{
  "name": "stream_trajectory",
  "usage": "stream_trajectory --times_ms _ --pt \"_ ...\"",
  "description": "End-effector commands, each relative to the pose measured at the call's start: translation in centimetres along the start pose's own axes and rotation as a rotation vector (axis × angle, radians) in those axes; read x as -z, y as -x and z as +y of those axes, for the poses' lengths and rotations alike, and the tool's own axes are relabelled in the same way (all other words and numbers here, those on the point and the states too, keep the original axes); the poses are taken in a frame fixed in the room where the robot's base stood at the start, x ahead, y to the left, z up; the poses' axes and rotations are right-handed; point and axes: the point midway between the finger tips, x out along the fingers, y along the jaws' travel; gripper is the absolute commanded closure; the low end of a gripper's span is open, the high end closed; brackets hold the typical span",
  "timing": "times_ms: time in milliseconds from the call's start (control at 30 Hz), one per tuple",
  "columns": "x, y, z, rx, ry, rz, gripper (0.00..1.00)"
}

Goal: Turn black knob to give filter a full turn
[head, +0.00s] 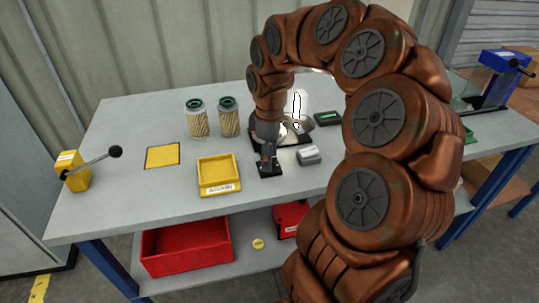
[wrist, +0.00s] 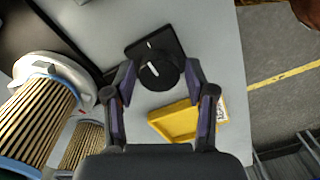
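The black knob (wrist: 155,72) has a white line on top and sits on a square black plate (head: 265,171). The line points roughly toward a small white mark on the plate. My gripper (wrist: 160,74) points down over the knob, one finger on each side. The fingers look spread with narrow gaps to the knob; contact is not clear. A pleated filter (wrist: 38,118) with a blue-edged end stands by a white round disc (wrist: 82,72) at left in the wrist view. In the head view my arm hides most of the knob.
A yellow tray (head: 219,189) marked AGAIN lies left of the knob plate. A grey box (head: 308,155) stands to its right. A yellow lever unit (head: 73,170) is at far left.

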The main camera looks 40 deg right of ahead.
Motion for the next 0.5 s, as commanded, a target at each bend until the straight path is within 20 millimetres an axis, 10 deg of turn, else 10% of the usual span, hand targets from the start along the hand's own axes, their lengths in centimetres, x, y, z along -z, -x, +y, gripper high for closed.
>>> stream_trajectory --times_ms 500 --pt "0.02 0.74 0.16 -0.005 -0.002 0.001 0.32"
